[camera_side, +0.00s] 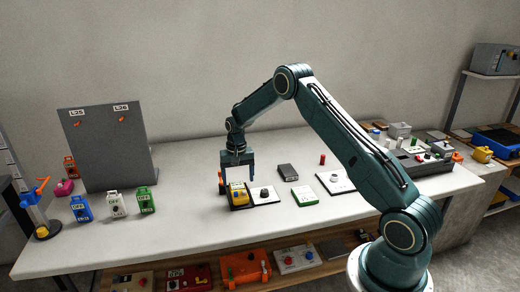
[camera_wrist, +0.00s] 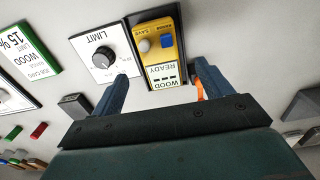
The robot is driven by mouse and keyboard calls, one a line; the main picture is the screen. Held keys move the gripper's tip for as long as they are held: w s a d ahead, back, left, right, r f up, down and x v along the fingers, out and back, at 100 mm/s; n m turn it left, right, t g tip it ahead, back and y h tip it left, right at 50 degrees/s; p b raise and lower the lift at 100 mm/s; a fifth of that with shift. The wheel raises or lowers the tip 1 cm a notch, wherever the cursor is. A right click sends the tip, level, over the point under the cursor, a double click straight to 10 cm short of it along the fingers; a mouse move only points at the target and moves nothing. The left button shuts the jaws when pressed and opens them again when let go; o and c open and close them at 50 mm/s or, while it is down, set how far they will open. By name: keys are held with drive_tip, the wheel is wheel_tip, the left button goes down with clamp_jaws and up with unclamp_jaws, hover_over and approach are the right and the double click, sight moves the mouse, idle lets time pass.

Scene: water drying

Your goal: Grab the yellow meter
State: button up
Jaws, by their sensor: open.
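The yellow meter (camera_side: 238,194) lies on the white table below my gripper (camera_side: 238,179) in the side view. In the wrist view the yellow meter (camera_wrist: 159,52) shows a blue button, a white button and a label reading "WOOD READY". It sits in a dark holder. My gripper (camera_wrist: 163,92) is open and empty, with its blue fingers apart, one toward each side of the meter's label end. The fingers appear near the meter, but I cannot tell whether they touch it. A small orange part (camera_wrist: 199,90) shows beside the right finger.
A white "LIMIT" dial panel (camera_wrist: 103,50) is close beside the meter. A green-and-white card (camera_side: 303,194) and a dark box (camera_side: 287,171) lie to the right. Coloured tags (camera_side: 116,204) and a grey board (camera_side: 108,148) stand at the left. The front table strip is clear.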

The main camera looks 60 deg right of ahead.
sight(238, 190)
drive_tip(key=shift+w+d+f, duration=0.1)
drive_tip(key=shift+f, duration=1.2)
drive_tip(key=shift+w+d+f, duration=0.1)
drive_tip(key=shift+f, duration=1.15)
drive_tip(key=c, duration=1.2)
drive_tip(key=shift+r, duration=0.15)
drive_tip(key=shift+c, duration=0.2)
wheel_tip(238, 190, up, 20)
